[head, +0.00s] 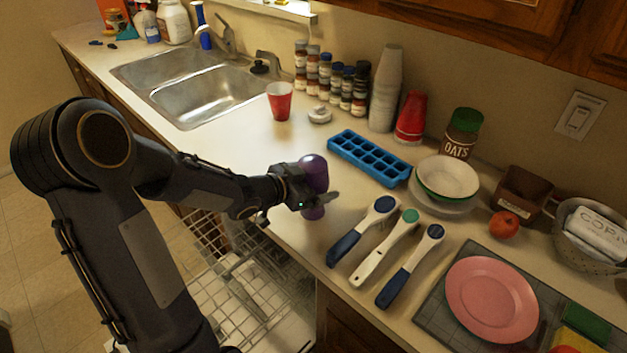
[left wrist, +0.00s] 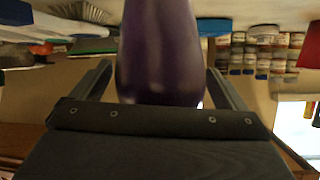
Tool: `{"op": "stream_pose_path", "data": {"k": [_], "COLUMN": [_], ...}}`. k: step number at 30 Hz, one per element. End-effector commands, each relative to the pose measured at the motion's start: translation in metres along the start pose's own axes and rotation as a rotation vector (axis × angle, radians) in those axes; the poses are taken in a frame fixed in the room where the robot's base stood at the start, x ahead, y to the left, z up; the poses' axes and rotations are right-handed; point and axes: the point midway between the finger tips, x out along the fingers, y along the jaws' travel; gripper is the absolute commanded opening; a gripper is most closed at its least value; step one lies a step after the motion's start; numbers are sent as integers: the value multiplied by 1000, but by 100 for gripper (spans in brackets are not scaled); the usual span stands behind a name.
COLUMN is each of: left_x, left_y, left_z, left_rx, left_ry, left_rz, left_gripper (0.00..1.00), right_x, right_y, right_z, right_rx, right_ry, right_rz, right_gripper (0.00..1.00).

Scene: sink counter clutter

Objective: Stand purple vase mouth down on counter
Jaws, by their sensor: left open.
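The purple vase (head: 314,172) stands near the front edge of the counter (head: 262,160), left of the scoops. Its wide, rounded closed end is up and its narrower part points down to the counter, partly hidden by my gripper. It looks upright, mouth down; the mouth itself is not visible. My left gripper (head: 316,195) is open around the vase, one finger in front of it. In the left wrist view, which is upside down, the vase (left wrist: 160,50) sits between the two spread fingers, with a gap on each side. My right gripper is out of view.
A blue ice tray (head: 369,157) lies behind the vase, and several scoop-like utensils (head: 385,240) lie to its right. A red cup (head: 280,101) and sink (head: 205,85) are farther left. An open dishwasher rack (head: 245,285) is below the counter edge.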

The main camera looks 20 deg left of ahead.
Motion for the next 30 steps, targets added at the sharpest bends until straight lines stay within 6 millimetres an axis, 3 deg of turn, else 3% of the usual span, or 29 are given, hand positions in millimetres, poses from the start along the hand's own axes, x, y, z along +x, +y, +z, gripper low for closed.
{"op": "stream_pose_path", "data": {"k": [7,15,21,30], "left_x": [-6,-51,-74,-78], "left_y": [0,-2,-1,0], "left_z": [1,-1,0,0], "left_rx": [-2,0,0,-1], "left_ry": [-3,-2,-1,-1], "left_rz": [-1,-5,-3,1], "left_gripper": [94,94,94,94], "right_x": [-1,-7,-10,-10], "right_y": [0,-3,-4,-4], "right_z": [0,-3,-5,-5], "right_rx": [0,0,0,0], "right_ry": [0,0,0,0], "right_rz": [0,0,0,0], "right_gripper": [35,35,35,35]}}
